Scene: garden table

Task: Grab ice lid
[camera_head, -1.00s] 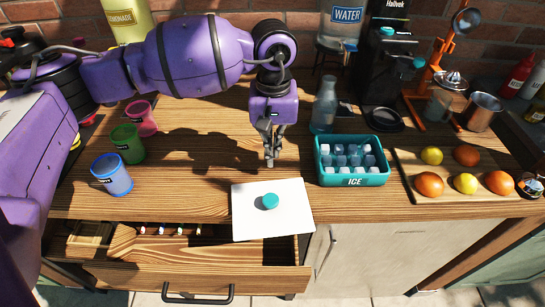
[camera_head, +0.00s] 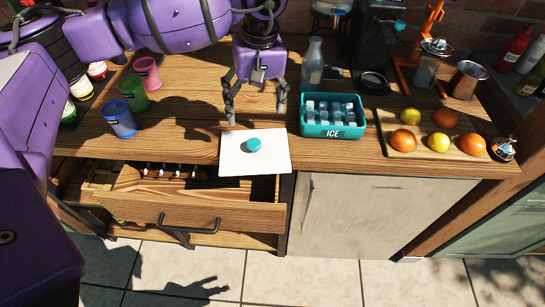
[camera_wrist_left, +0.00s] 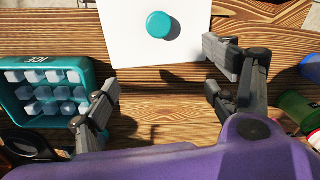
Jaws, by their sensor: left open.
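The ice lid looks like a flat white square panel (camera_head: 234,160) with a round teal knob (camera_head: 253,145) at its middle. It lies at the front edge of the wooden counter, above the open drawer. In the left wrist view the panel (camera_wrist_left: 125,40) and its knob (camera_wrist_left: 158,24) are at the top. The teal ice box (camera_head: 333,131), marked ICE, stands uncovered to its right with ice cubes inside. My left gripper (camera_head: 256,118) is open and empty just behind the panel, its fingers spread apart. In the left wrist view its fingers (camera_wrist_left: 168,75) show on both sides. My right gripper is not in view.
An open drawer (camera_head: 200,210) juts out below the panel. Blue (camera_head: 120,120), green (camera_head: 133,93) and pink (camera_head: 147,72) cups stand at left. A glass bottle (camera_head: 313,63) stands behind the ice box. A board of fruit (camera_head: 465,147) lies at right.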

